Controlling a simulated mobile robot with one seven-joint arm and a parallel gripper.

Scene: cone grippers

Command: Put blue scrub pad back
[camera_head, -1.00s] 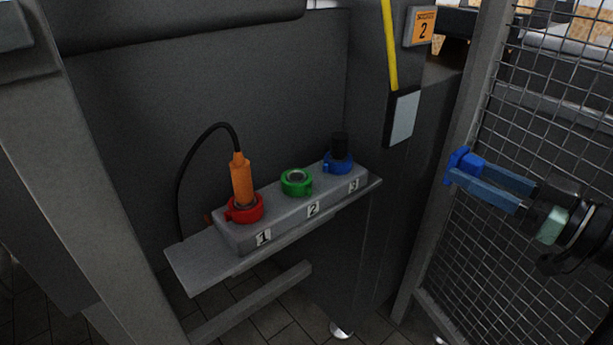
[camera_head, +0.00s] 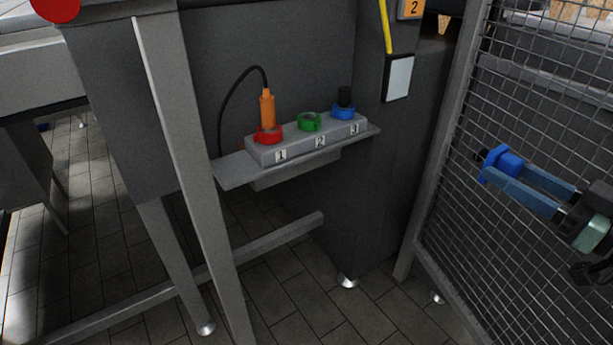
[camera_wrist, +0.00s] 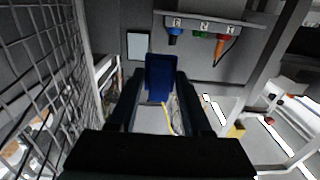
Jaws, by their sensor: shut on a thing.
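My gripper (camera_head: 507,174) is at the right of the head view, in front of the wire mesh. It is shut on a blue block-like thing, taken as the blue scrub pad (camera_head: 506,160), which sits at the fingertips. In the wrist view the blue scrub pad (camera_wrist: 161,78) shows between the two dark fingers, clear of the shelf. The grey holder block (camera_head: 300,147) carries a red ring (camera_head: 268,137) with an orange tool (camera_head: 267,107), a green ring (camera_head: 309,122) with nothing tall in it, and a blue ring (camera_head: 344,113) with a black piece (camera_head: 345,96).
The holder stands on a grey shelf (camera_head: 240,171) with labels 1, 2 and 3. A wire mesh panel (camera_head: 470,205) and its post (camera_head: 438,150) stand between the shelf and the right edge. A grey slanted leg (camera_head: 190,150) is at left. Tiled floor lies below.

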